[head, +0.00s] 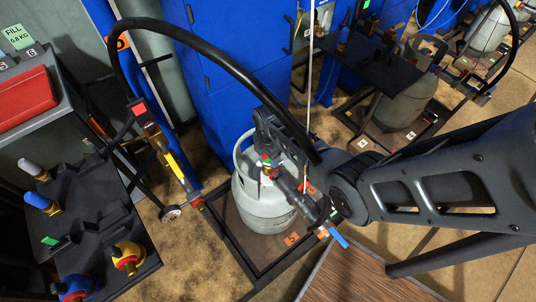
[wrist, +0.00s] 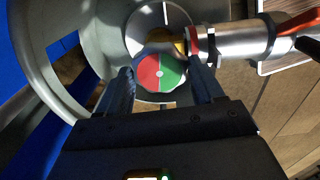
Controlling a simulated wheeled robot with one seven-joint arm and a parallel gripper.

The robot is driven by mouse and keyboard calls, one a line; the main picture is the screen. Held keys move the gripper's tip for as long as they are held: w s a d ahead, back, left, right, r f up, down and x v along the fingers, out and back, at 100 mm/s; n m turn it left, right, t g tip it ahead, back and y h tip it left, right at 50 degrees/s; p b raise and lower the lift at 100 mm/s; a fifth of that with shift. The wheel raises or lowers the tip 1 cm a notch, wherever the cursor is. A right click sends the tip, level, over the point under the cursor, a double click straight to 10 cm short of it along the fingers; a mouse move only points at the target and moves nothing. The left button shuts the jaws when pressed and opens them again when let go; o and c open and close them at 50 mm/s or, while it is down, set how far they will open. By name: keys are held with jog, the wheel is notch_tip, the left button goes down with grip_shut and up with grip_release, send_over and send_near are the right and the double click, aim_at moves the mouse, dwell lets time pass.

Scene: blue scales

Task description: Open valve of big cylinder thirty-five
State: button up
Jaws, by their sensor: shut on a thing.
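The grey gas cylinder (head: 262,205) stands upright in a dark floor frame beside the blue cabinet; its collar (wrist: 35,55) fills the left of the wrist view. An orange plate (head: 291,238) by its base seems to read 5; I see no thirty-five. The valve knob (wrist: 160,73), half red and half green, sits at the cylinder's top. It shows small in the head view (head: 267,160). My gripper (wrist: 162,82) is shut on the knob, one finger at each side. A silver fitting (wrist: 245,40) with a red ring and an orange lever joins the valve at the right.
The blue cabinet (head: 232,95) stands close behind the cylinder. A dark rack (head: 90,215) with fittings and a red box (head: 25,93) are at left. Another grey cylinder (head: 405,105) stands at back right.

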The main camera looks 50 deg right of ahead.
jog(key=shift+n, duration=0.6)
jog(key=o, duration=1)
jog(key=shift+o, duration=0.2)
jog(key=shift+r, duration=0.1)
jog(key=shift+r+p, duration=0.65)
jog(key=shift+r, duration=3.15)
